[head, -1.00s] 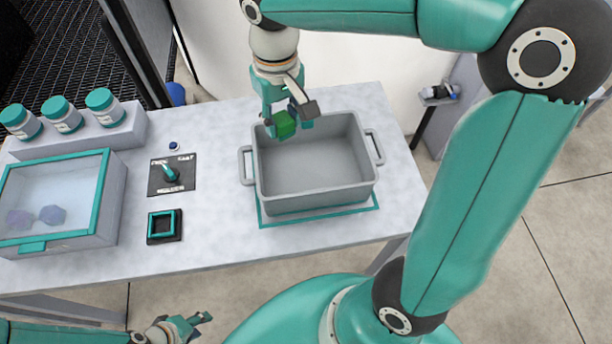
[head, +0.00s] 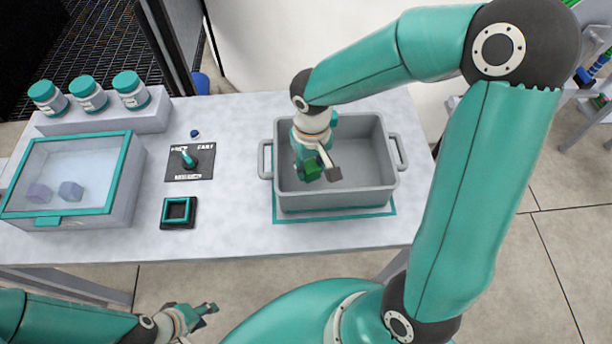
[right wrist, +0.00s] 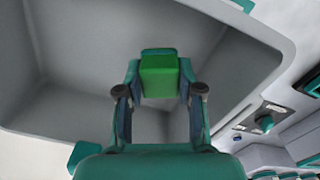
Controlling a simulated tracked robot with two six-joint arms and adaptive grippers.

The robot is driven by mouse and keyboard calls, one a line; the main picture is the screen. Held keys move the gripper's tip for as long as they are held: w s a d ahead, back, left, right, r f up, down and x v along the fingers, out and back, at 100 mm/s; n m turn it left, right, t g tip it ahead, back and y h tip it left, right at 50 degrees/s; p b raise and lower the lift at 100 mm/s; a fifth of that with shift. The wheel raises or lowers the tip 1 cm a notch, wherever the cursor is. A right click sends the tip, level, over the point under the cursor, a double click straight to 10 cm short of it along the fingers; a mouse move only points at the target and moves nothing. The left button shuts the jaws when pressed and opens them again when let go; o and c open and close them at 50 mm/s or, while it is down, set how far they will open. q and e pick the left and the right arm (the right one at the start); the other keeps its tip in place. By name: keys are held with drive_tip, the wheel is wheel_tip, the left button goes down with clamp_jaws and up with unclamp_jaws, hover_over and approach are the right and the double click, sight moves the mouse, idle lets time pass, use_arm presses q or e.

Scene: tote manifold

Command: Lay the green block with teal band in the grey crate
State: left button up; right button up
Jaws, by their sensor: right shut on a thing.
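The green block (head: 308,170) with a teal band is between the fingers of my right gripper (head: 318,166), which is shut on it. The block also shows in the right wrist view (right wrist: 159,80), with the teal band (right wrist: 159,52) at its far end. The grey crate (head: 338,200) stands on the table, and my right gripper holds the block over its left part, seemingly within its opening. I cannot tell whether the block touches the floor. My left gripper (head: 207,315) is low in front of the table, away from the crate, and looks open and empty.
Left of the crate are a lever panel (head: 205,172), a square teal-rimmed holder (head: 179,212) and a clear-lidded box (head: 118,205) with purple blocks inside. Several teal-lidded jars (head: 90,98) stand behind. The table front (head: 240,240) is clear.

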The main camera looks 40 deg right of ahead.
sight(310, 174)
drive_tip(key=shift+f, duration=1.85)
drive_tip(key=o, duration=0.7)
drive_tip(key=shift+f+b, duration=0.15)
drive_tip(key=shift+b, duration=0.2)
drive_tip(key=o, duration=0.4)
drive_tip(key=shift+o, duration=0.2)
drive_tip(key=shift+r, duration=0.2)
drive_tip(key=shift+r, duration=0.25)
wheel_tip(310, 174, up, 12)
drive_tip(key=shift+f+p, duration=0.25)
drive_tip(key=shift+p, duration=0.45)
